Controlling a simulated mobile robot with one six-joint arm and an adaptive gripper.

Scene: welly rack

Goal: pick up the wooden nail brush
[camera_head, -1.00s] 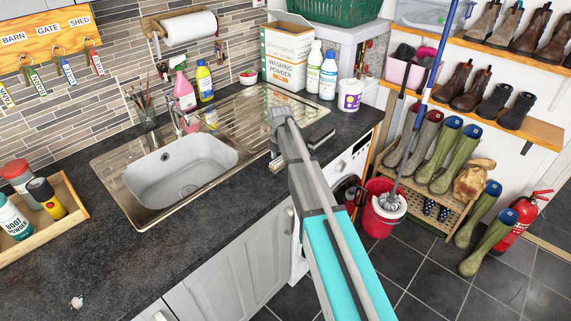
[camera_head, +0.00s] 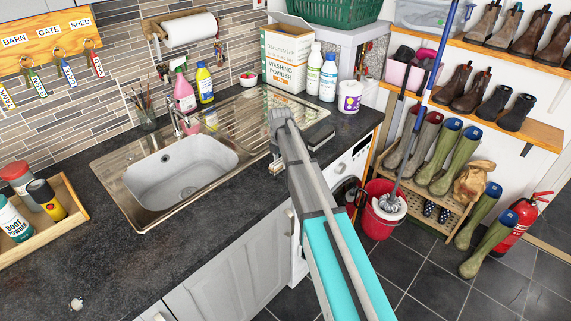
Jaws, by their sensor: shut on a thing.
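My gripper (camera_head: 275,152) is over the front strip of the dark worktop, at the right end of the sink unit. It is mostly hidden behind my own arm. It is shut on the wooden nail brush (camera_head: 276,168), a small pale piece showing just left of the arm at the worktop's front edge. Most of the brush is hidden, and I cannot tell whether it touches the worktop.
The steel sink (camera_head: 182,178) is to the left. A washing powder box (camera_head: 285,62), bottles and a white tub (camera_head: 349,97) stand behind. The front-left worktop is mostly clear.

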